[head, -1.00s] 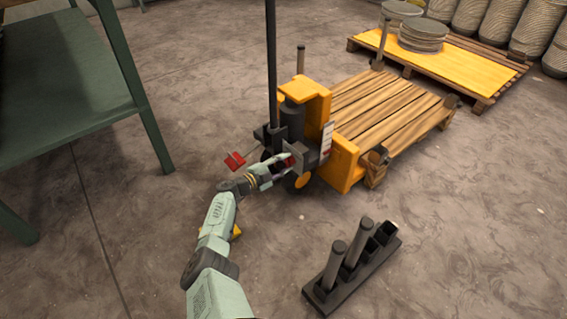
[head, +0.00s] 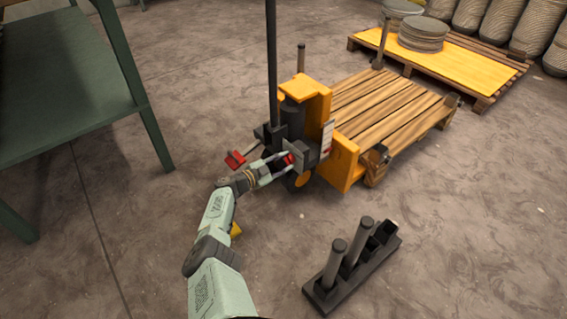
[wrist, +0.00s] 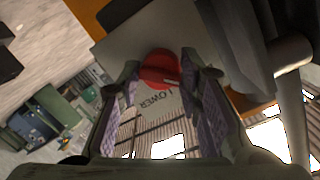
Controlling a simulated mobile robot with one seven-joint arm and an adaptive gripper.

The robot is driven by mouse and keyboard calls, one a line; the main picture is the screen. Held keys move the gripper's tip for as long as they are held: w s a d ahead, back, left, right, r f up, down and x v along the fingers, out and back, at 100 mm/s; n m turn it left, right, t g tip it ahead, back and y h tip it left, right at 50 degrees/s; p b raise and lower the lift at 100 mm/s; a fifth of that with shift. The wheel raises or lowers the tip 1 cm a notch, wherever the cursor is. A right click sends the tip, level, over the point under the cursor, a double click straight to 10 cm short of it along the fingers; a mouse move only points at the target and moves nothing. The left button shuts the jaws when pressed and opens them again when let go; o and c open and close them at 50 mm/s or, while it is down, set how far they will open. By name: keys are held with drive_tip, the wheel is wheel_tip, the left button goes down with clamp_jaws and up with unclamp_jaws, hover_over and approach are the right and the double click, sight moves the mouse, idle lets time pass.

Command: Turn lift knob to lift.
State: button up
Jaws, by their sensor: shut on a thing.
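The red round knob (wrist: 160,66) sits on a grey plate (wrist: 120,45) of the yellow pallet jack. The word "LOWER" shows rotated on the plate beside it. My gripper (wrist: 162,80) has its two fingertips on either side of the knob and is shut on it. In the head view, my gripper (head: 280,163) reaches the near side of the jack, and the red knob (head: 288,159) shows small between the fingers. The yellow pallet jack (head: 343,164) stands by a wooden pallet (head: 385,108). Any other wording on the plate is hidden or not readable.
A red pedal-like part (head: 235,159) sticks out left of my gripper. A tall dark pole (head: 271,60) rises above the jack. A black rack (head: 345,278) with grey posts stands at front right. A green table (head: 60,90) is at left. Floor between is clear.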

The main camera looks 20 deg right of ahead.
drive_tip(key=shift+w+r, duration=0.1)
drive_tip(key=shift+r, duration=0.05)
drive_tip(key=o, duration=1.1)
drive_tip(key=shift+a, duration=0.1)
drive_tip(key=v, duration=1.1)
drive_tip(key=shift+s+a, duration=0.25)
drive_tip(key=shift+a, duration=0.05)
